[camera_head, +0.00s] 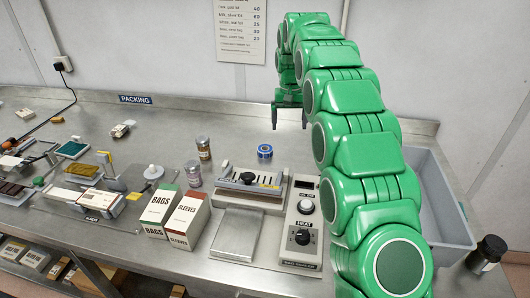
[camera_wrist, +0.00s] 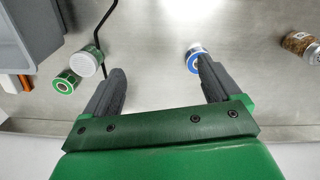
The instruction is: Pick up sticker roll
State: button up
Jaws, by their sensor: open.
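A small roll with a blue rim (camera_head: 265,151) lies on the steel bench, in front of and left of my gripper (camera_head: 289,126) in the head view. In the wrist view the blue-rimmed roll (camera_wrist: 193,53) is by the right fingertip, partly hidden by it. A second roll with a green face (camera_wrist: 66,82) lies left of the left finger in the wrist view. I cannot tell from labels which one is the sticker roll. My gripper (camera_wrist: 160,65) is open, its two dark fingers apart with nothing between them.
A grey bin (camera_head: 440,195) stands right of my arm. A white-lidded container (camera_wrist: 87,62) sits beside the green roll. A spice-like jar (camera_head: 204,148), a sealing machine (camera_head: 249,184) and its heat control box (camera_head: 302,225) stand nearby. A black cable crosses the wrist view.

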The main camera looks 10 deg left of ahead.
send_near(265, 145)
jog(key=s+d, duration=0.2)
jog(key=s, duration=0.1)
jog(key=a, duration=0.1)
jog(key=shift+n, duration=0.3)
jog(key=shift+w+a+f, duration=0.15)
jog(key=shift+f, duration=2)
jog(key=shift+w+a+f, duration=0.1)
jog(key=shift+w+f, duration=0.1)
jog(key=shift+f, duration=2)
jog(key=shift+c, duration=0.4)
jog(key=c, duration=1)
jog(key=shift+c, duration=0.3)
jog(key=shift+r, duration=0.1)
